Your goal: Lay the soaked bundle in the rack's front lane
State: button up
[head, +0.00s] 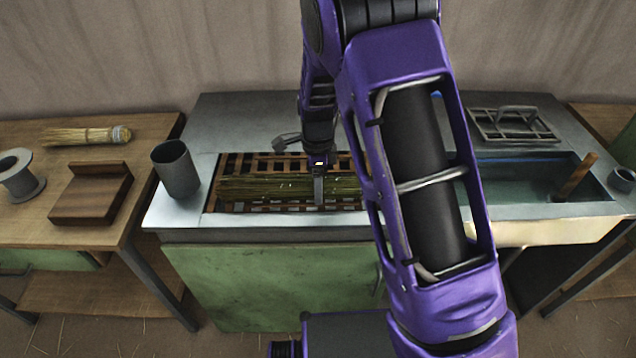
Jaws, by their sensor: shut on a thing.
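The bundle (262,187) is a long sheaf of greenish-brown straw, lying level from left to right over the rack. The rack (245,165) is a brown slatted wooden grid set in an opening of the grey counter. Slats show behind the bundle and in a strip in front of it. My gripper (319,194) points down from above and is shut on the bundle near its visible middle. My arm hides the right end of the bundle and the rack. I cannot tell whether the bundle touches the rack floor.
A dark metal cup (176,168) stands just left of the rack. A water trough (510,190) with a wooden-handled tool (577,176) lies to the right, a metal frame (513,124) behind it. The left table holds a finished broom (87,135), a wooden block (92,193) and a spool (20,176).

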dwell(0.4)
jog(key=o, duration=1.5)
notch_tip(320, 180, up, 18)
jog(key=shift+f+p, duration=0.25)
jog(key=shift+p, duration=0.7)
